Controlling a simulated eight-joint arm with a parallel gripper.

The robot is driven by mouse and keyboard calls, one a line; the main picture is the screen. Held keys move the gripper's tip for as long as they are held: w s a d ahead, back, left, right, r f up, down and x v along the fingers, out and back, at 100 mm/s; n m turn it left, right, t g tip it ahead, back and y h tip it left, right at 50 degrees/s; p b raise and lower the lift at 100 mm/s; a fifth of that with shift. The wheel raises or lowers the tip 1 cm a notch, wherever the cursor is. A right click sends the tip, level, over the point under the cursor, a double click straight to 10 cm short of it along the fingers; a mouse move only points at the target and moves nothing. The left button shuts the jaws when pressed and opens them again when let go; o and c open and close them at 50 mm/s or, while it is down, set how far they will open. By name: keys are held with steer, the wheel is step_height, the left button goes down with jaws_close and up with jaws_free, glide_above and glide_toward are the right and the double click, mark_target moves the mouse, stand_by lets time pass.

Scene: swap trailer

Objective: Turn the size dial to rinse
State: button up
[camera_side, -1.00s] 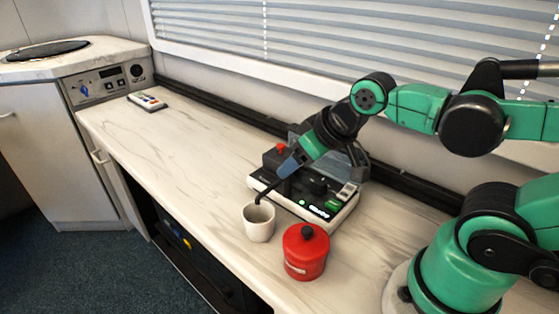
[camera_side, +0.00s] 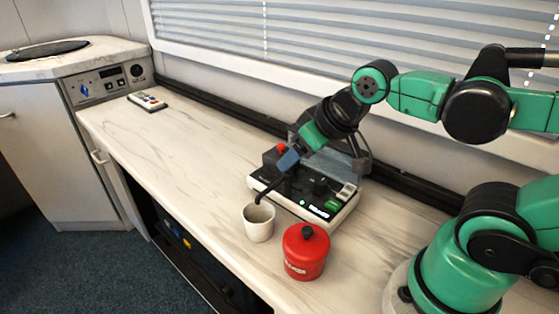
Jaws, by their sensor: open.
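The coffee machine (camera_side: 328,212) stands on the counter in the middle of the side view. It has a black top panel, a white base, a lit green light and a small display at the front. A dark knob (camera_side: 320,186) stands up from its top, but I cannot read its markings or tell whether it is the size dial. My gripper (camera_side: 288,160) is above the machine's top, on its left part near the red button (camera_side: 281,148). Its fingertips are small and dark here, open and with nothing seen between them. Whether they touch the machine is unclear.
A white cup (camera_side: 258,223) stands under the spout, and a red lidded canister (camera_side: 305,252) is close in front of the machine. A remote (camera_side: 147,101) lies at the far left of the counter (camera_side: 170,150). The counter between is clear.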

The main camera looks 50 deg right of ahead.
step_height(320, 180, up, 4)
steer(key=f, duration=0.1)
steer(key=m+g, duration=0.7)
steer(key=m, duration=1.2)
glide_above(321, 181)
step_height(321, 181, down, 7)
steer(key=shift+f, duration=3.15)
jaws_close()
